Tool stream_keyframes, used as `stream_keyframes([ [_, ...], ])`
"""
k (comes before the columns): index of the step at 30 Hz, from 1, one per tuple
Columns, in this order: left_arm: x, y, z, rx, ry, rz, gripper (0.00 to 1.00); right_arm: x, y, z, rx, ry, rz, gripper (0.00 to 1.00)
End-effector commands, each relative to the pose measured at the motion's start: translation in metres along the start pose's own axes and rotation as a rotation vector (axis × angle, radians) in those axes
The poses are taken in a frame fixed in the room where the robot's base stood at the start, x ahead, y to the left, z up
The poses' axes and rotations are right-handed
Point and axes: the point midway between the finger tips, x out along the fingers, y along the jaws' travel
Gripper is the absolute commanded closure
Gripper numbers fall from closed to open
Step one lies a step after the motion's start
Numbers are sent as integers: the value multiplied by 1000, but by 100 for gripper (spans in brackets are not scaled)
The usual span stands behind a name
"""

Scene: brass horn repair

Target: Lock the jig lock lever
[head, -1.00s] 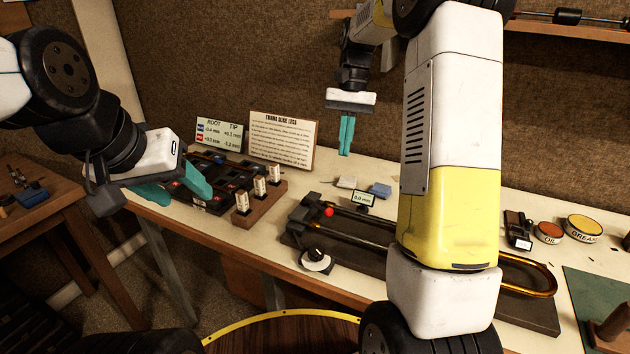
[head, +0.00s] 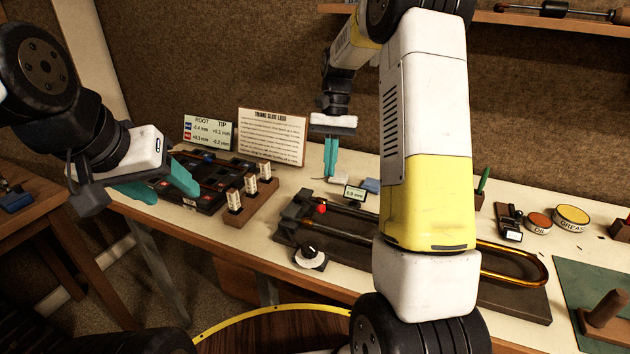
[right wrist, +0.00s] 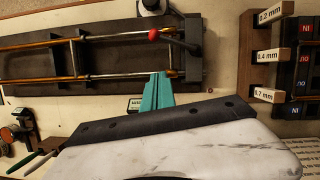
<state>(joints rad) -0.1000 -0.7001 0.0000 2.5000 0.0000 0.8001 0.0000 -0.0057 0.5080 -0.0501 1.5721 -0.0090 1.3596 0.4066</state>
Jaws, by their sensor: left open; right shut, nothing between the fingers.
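The jig (head: 512,303) lies on the bench with brass slide tubes (head: 500,280) along it. Its lock lever has a red ball knob (head: 320,208) near the jig's left end. In the right wrist view the red knob (right wrist: 153,34) sits at the end of a dark lever arm, beside the end block. My right gripper (head: 330,174) is shut and empty, pointing down above and behind the knob. In the right wrist view its teal fingers (right wrist: 157,88) are near the jig's edge, apart from the knob. My left gripper (head: 172,193) is open and empty at the left.
A dial (head: 310,256) stands in front of the jig, and a small display (head: 355,193) behind it. A wooden block with labelled gauges (head: 250,208) and a dark tray (head: 190,202) lie left. Oil (head: 538,222) and grease (head: 572,215) tins stand right.

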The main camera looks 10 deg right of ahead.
Motion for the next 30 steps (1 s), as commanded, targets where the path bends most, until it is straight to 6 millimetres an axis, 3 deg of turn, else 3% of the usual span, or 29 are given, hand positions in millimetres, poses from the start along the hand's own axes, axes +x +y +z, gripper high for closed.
stream_keyframes([
  [6, 0, 0, 0, 0, 0, 0, 44, 46, 0, 1, 0, -3, 1, 100],
  [10, 0, 0, 0, 0, 0, 0, 44, 52, 0, 21, -2, 0, 0, 100],
  [15, 0, 0, 0, 0, 0, 0, 44, 59, 0, 34, -1, 0, 0, 100],
  [30, 0, 0, 0, 0, 0, 0, 44, 60, -2, 36, 1, 0, -1, 100],
])
